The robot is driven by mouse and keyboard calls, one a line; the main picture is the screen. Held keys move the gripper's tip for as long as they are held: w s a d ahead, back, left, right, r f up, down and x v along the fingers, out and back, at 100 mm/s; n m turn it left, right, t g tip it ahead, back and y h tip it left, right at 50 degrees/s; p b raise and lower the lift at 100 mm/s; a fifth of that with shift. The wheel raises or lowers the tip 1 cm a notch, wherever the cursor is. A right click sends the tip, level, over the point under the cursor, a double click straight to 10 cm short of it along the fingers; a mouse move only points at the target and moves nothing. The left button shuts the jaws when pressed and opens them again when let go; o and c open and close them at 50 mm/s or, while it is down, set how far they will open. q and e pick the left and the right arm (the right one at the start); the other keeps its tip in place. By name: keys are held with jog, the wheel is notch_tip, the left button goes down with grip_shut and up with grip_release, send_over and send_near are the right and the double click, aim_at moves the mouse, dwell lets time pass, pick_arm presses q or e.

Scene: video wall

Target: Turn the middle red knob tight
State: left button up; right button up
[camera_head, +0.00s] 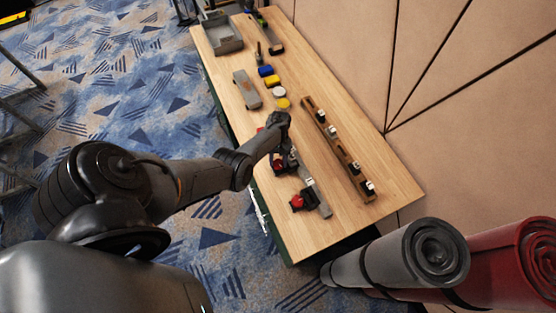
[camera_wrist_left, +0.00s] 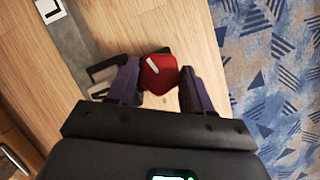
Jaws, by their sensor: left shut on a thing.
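A row of red knobs on dark clamps sits along a grey rail near the bench's left edge. The near red knob (camera_head: 297,203) stands clear. The middle red knob (camera_head: 278,163) shows just below my left gripper (camera_head: 284,150). A red bit (camera_head: 260,129) of another knob shows past my wrist. In the left wrist view, a red knob (camera_wrist_left: 159,74) with a white mark lies between the two dark purple fingers of my left gripper (camera_wrist_left: 160,85), which is shut on it. It appears to be the middle one. My right gripper is out of view.
The wooden bench (camera_head: 375,150) holds a wooden strip (camera_head: 338,150) with several black-and-white pieces right of the rail. Yellow, white and blue items (camera_head: 275,90), a grey block (camera_head: 247,89) and a grey tray (camera_head: 222,35) lie farther back. Rolled mats (camera_head: 400,258) stand at the front right.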

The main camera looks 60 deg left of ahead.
pick_arm(q)
jog(key=m+g+y, duration=0.1)
jog(key=m, duration=0.3)
jog(key=shift+m, duration=0.4)
jog(key=shift+w+y, duration=0.1)
jog(key=shift+y, duration=0.2)
jog(key=o, duration=0.7)
jog(key=shift+w+r+p, duration=0.15)
jog(key=shift+r+p, duration=0.25)
jog(key=shift+r, duration=0.15)
jog(key=p+v, duration=0.1)
jog(key=v, duration=0.8)
jog(key=shift+w+a+r, duration=0.1)
jog(key=shift+w+r, duration=0.15)
jog(key=shift+s, duration=0.1)
